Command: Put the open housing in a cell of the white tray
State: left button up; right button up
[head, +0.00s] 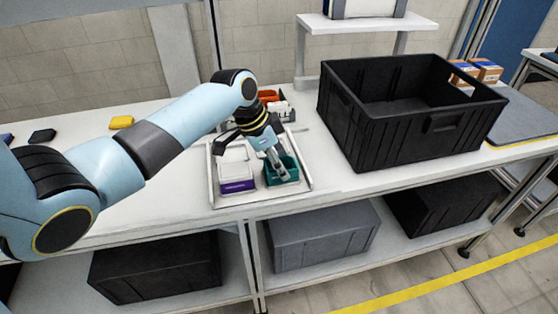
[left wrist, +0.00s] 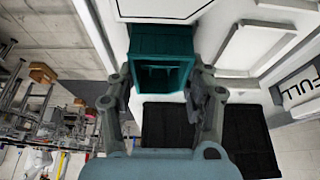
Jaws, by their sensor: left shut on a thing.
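The open housing (head: 284,173) is a teal, open-topped box. It shows in the head view at the front right part of the white tray (head: 262,200). My left gripper (head: 274,157) reaches down to it and is shut on it. In the left wrist view the housing (left wrist: 160,62) sits between the two fingers of the left gripper (left wrist: 162,98). I cannot tell whether the housing touches the cell floor or hangs just above it. My right gripper is not in view.
A purple-and-white box (head: 237,184) occupies the tray's front left. Orange and white parts (head: 268,96) lie behind the arm. A large black crate (head: 400,120) stands to the right.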

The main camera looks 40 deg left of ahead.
pick_arm(q)
jog(key=shift+f, duration=0.25)
dwell(0.3)
jog(key=o, duration=1.3)
jog(key=shift+c, duration=0.2)
jog(key=v, duration=1.2)
jog(key=shift+d, duration=0.1)
